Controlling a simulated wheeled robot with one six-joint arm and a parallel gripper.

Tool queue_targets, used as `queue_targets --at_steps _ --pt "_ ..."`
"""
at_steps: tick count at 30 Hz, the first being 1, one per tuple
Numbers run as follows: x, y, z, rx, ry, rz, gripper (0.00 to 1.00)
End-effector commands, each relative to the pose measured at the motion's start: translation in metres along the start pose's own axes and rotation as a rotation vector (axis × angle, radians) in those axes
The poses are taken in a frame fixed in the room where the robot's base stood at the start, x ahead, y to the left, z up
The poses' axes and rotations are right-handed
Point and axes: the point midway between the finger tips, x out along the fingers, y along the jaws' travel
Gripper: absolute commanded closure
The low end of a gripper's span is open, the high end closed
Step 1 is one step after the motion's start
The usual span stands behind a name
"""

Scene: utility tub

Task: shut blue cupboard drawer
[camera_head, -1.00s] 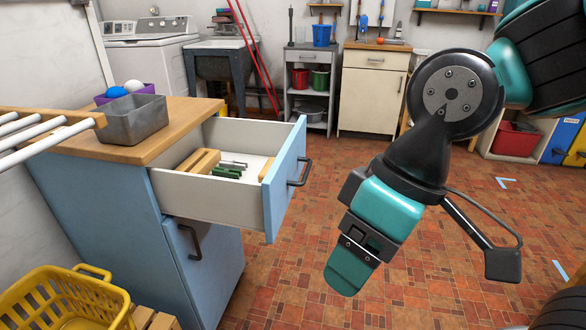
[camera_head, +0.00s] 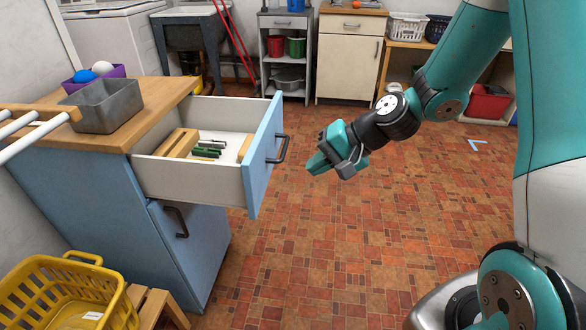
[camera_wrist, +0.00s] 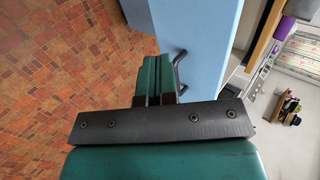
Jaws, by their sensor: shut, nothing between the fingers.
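The blue cupboard (camera_head: 105,215) stands at the left with a wooden top. Its upper drawer (camera_head: 262,165) is pulled well out, with a blue front and a dark handle (camera_head: 281,149). Inside the drawer are a wooden block (camera_head: 178,143) and several green-handled items (camera_head: 207,151). My gripper (camera_head: 317,165) is shut and empty, a little to the right of the drawer front, pointing toward it. In the wrist view, the shut fingers (camera_wrist: 157,78) are in front of the blue drawer front (camera_wrist: 200,35), with the handle (camera_wrist: 180,72) just right of the fingertips. I see no clear contact.
A grey metal bin (camera_head: 104,106) and a purple box (camera_head: 92,76) sit on the cupboard top. A yellow basket (camera_head: 75,295) is at the lower left. The tiled floor (camera_head: 330,240) right of the cupboard is clear.

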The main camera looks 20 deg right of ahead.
Motion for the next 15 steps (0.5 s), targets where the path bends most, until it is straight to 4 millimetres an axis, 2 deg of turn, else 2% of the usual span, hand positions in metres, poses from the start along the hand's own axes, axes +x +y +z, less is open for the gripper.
queue_targets --at_steps 13,15 --pt "0.093 0.001 0.003 -0.006 -0.008 0.002 1.00" --pt "0.100 -0.010 0.002 -0.011 -0.006 0.001 1.00"
